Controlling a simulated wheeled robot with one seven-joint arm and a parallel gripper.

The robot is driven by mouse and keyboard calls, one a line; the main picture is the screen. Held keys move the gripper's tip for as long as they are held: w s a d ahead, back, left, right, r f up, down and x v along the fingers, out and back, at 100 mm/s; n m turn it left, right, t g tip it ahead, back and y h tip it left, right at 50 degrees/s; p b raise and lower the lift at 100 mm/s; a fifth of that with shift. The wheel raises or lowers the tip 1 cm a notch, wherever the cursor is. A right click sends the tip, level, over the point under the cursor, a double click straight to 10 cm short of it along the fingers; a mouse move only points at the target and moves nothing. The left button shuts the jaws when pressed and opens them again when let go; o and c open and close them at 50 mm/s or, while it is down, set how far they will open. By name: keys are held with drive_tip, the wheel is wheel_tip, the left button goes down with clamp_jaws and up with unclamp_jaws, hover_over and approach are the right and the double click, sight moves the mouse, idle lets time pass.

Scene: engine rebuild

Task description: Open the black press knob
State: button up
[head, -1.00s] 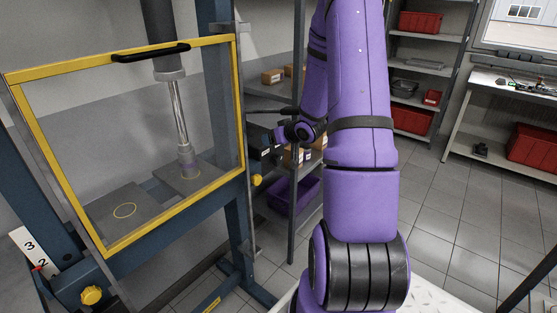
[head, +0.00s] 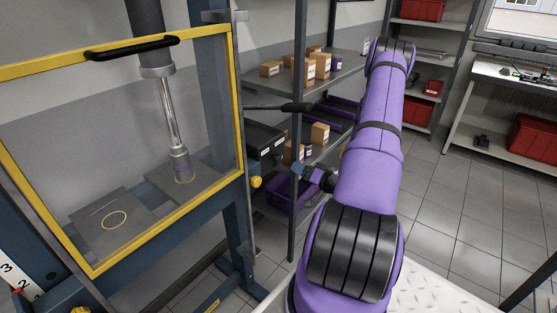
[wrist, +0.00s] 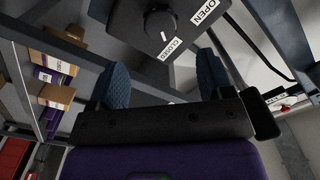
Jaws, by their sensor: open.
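The black press knob (wrist: 159,23) shows at the top of the wrist view, on the face of a dark box. Its white mark points toward the CLOSED label (wrist: 171,49); the OPEN label (wrist: 204,11) is to its upper right. My gripper (wrist: 161,63) is open and empty, its two blue fingers apart, with the knob beyond the gap between them and not touched. In the head view my gripper (head: 299,169) is just right of and below the dark control box (head: 264,139). The knob cannot be made out there.
The press with its yellow-framed guard (head: 237,100) stands on the left. A black lever (head: 290,107) sticks out above the box. Shelves with cardboard boxes (head: 320,132) stand close behind my gripper. Open tiled floor (head: 450,210) lies to the right.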

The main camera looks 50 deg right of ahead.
sight(281, 161)
drive_tip(key=w, duration=1)
drive_tip(key=shift+w+a, duration=0.1)
drive_tip(key=shift+a, duration=0.3)
drive_tip(key=c, duration=0.9)
